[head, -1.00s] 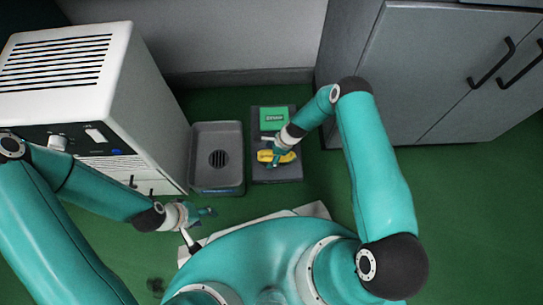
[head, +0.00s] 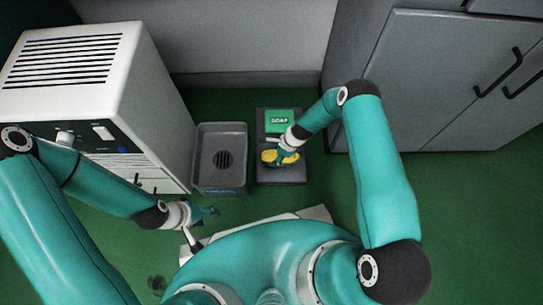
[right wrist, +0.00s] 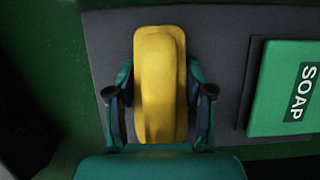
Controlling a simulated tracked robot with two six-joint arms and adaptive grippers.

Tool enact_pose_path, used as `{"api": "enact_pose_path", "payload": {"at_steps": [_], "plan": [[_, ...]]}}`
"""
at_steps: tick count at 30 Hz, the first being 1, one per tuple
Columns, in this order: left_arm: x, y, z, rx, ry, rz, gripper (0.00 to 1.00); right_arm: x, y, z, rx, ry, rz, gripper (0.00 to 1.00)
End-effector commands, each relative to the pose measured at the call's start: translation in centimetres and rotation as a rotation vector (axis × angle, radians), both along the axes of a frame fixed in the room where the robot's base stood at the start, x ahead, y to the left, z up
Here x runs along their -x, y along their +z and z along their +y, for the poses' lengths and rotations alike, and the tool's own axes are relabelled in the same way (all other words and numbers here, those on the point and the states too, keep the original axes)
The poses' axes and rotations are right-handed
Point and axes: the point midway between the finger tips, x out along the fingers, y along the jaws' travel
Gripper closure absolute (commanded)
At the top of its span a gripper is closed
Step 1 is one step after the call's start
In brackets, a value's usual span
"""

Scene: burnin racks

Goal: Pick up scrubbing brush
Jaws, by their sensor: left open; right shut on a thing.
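The scrubbing brush (head: 290,158) has a yellow body and lies on a dark grey mat (head: 282,178). In the right wrist view the yellow brush (right wrist: 160,75) sits between the two fingers. My right gripper (head: 281,158) is shut on the brush, with a finger at each long side; it also shows in the right wrist view (right wrist: 160,92). The brush is still at the mat, and whether it is lifted at all I cannot tell. My left gripper (head: 211,212) is open and empty, in front of the grey basin and away from the brush.
A green box marked SOAP (head: 279,121) lies on the mat behind the brush. A grey basin with a drain (head: 240,178) stands left of the mat. A white vented machine (head: 150,90) is at left, grey cabinets (head: 430,80) at right. Green floor lies between.

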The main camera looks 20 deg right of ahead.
Motion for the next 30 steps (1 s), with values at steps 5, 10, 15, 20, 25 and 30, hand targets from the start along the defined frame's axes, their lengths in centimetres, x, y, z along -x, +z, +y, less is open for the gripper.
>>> {"api": "enact_pose_path", "payload": {"at_steps": [5,10,15,20,25,30], "plan": [[0.0,1.5,0.0,0.000,0.000,0.000,0.50,-0.1,2.9,0.0,0.001,-0.001,-0.002,0.87],[0.0,3.4,0.0,0.000,0.000,0.000,0.50,-0.2,7.2,0.0,0.001,0.002,-0.004,0.87],[0.0,5.5,0.0,0.000,0.000,0.000,0.50,-0.1,12.1,0.0,0.001,0.001,-0.003,0.87],[0.0,6.9,0.0,0.000,0.000,0.000,0.50,-0.1,15.8,0.0,0.001,0.001,-0.003,0.87],[0.0,7.8,0.0,0.000,0.000,0.000,0.50,-0.1,18.2,0.0,0.001,0.001,-0.003,0.87],[0.0,8.1,0.0,0.000,0.000,0.000,0.50,0.0,19.1,0.0,0.000,0.000,0.000,0.87]]}}
